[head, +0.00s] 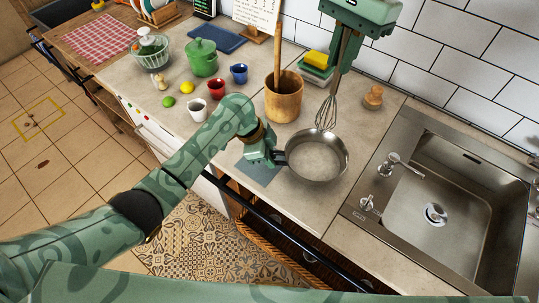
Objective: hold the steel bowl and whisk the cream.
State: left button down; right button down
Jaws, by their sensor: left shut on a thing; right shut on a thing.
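The steel bowl (318,172) stands on the counter, left of the sink, and looks like a shallow pan with a short dark handle on its left. My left gripper (274,157) is shut on the bowl at that handle side. My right gripper (343,62) comes in from the top and is shut on the whisk (327,112), which hangs wires down. The wire end is at the bowl's far rim in the picture; I cannot tell whether it is inside or above the bowl. The bowl's inside looks plain grey-beige, and I cannot make out any cream.
A wooden crock (284,101) with a wooden tool stands behind the bowl. A yellow sponge (319,59) and a wooden knob-shaped object (374,96) are near the wall. The sink (440,200) is at right. Small cups, fruit and a green pot (203,60) stand left.

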aim_at(325, 120)
jog(key=shift+f, duration=8.3)
jog(key=shift+s+a, duration=0.1)
